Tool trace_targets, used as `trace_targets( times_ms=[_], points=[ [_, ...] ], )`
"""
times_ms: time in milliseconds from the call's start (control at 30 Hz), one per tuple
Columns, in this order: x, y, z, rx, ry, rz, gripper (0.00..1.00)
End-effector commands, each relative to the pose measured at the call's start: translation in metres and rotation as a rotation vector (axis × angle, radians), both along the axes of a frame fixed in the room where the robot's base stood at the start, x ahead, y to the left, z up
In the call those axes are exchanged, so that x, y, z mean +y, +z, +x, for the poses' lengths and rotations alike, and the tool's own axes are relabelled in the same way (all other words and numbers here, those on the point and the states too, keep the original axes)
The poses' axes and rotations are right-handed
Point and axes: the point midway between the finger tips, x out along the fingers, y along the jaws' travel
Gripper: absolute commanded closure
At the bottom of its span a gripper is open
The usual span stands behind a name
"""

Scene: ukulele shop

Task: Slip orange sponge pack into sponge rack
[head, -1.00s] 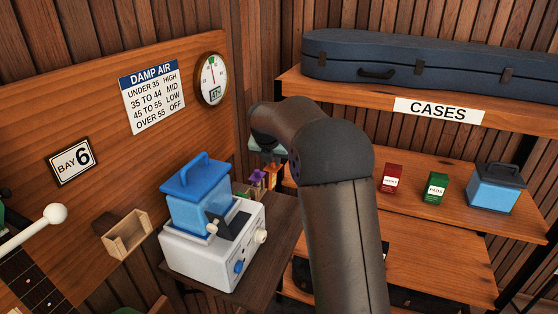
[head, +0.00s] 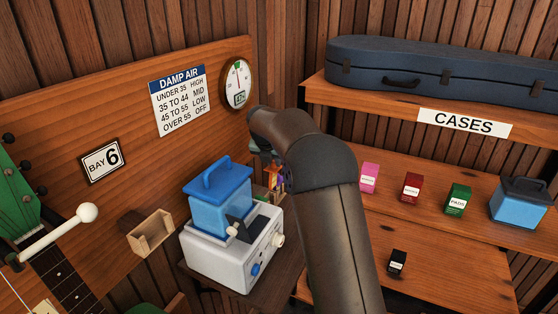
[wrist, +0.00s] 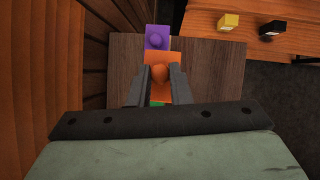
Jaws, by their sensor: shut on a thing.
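The orange sponge pack (wrist: 163,91) shows in the wrist view, a small block with a rounded knob. My gripper (wrist: 160,78) is shut on it, one dark finger on each side. A purple pack (wrist: 157,38) of like shape stands just beyond it, and a sliver of green shows at its near end. In the head view my arm hides most of this area; only a small purple and orange cluster shows below my wrist. A small open wooden box (head: 151,234) is on the wall board; I cannot tell whether it is the sponge rack.
A white machine with a blue tank (head: 222,205) stands on the dark side table (wrist: 215,75), left of my arm. Wood walls close in behind and to the left. Shelves at right hold small pink, red and green boxes, a blue tank and a long case (head: 440,70).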

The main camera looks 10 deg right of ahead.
Motion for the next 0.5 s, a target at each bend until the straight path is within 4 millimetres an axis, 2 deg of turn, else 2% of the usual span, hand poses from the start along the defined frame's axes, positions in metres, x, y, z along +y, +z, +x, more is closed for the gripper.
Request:
trace_targets(
  times_ms=[233, 500],
  points=[
    [0.015, 0.000, 0.011, 0.001, 0.000, 0.001, 1.00],
    [0.014, -0.023, 0.010, 0.000, -0.001, 0.000, 1.00]
  ],
)
